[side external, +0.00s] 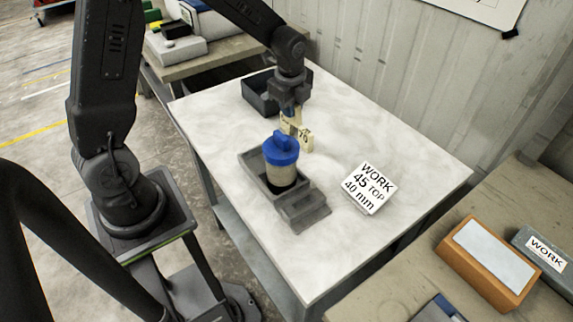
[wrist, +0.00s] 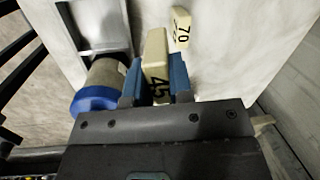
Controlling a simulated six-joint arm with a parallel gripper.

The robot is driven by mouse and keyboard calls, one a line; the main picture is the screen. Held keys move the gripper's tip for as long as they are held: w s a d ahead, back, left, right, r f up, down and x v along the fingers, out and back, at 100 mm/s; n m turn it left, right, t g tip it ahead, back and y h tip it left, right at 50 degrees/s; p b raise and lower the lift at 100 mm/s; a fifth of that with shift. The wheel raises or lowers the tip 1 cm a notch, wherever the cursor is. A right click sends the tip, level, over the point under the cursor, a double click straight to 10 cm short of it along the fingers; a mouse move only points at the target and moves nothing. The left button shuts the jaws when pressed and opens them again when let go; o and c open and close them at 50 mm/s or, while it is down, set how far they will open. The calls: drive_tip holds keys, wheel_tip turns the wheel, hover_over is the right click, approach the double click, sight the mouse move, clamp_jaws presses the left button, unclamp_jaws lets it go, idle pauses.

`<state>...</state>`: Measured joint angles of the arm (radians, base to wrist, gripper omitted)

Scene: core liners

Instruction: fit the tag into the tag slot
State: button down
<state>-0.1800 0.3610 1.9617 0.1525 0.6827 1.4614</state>
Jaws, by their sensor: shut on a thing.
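My gripper (side external: 290,110) is above the table, just behind the blue-capped core liner. In the wrist view, its blue fingers (wrist: 156,84) are shut on a cream tag marked 45 (wrist: 155,55). A second cream tag marked 70 (wrist: 181,27) is beyond the fingers, apart from them; it also shows in the side view (side external: 305,142). The core liner (side external: 281,172), with a blue cap (side external: 281,149), stands upright in a grey tray (side external: 252,164). A stepped grey block (side external: 303,209) adjoins the tray's front. I cannot make out the tag slot clearly.
A white card (side external: 369,188) reading "WORK 45 TOP 40 mm" lies on the table (side external: 400,140) at right. A dark open bin (side external: 262,104) stands behind the gripper. The table's right side is otherwise clear. A wall runs behind. An orange-framed box (side external: 489,262) is on another bench.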

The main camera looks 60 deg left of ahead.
sight(299, 126)
drive_tip(key=n, duration=0.2)
drive_tip(key=d+n, duration=0.1)
drive_tip(key=n, duration=0.1)
drive_tip(key=shift+w+d+f+g, duration=0.1)
drive_tip(key=shift+w+f+g, duration=0.05)
drive_tip(key=shift+f+g, duration=0.15)
drive_tip(key=n, duration=0.1)
drive_tip(key=d+n, duration=0.1)
drive_tip(key=n, duration=0.1)
drive_tip(key=shift+w+f+g+y, duration=0.1)
drive_tip(key=shift+f+g+y, duration=0.05)
drive_tip(key=shift+g+y, duration=0.15)
drive_tip(key=n, duration=0.2)
drive_tip(key=d+n, duration=0.1)
drive_tip(key=n, duration=0.1)
drive_tip(key=shift+w+f+g, duration=0.15)
drive_tip(key=shift+f+g, duration=0.05)
drive_tip(key=shift+g, duration=0.1)
drive_tip(key=w+a+n+h, duration=0.2)
drive_tip(key=w+a+n, duration=0.3)
drive_tip(key=w+a, duration=0.3)
drive_tip(key=shift+g, duration=0.4)
drive_tip(key=shift+a+f, duration=0.2)
drive_tip(key=shift+f, duration=4.55)
drive_tip(key=shift+f, duration=0.1)
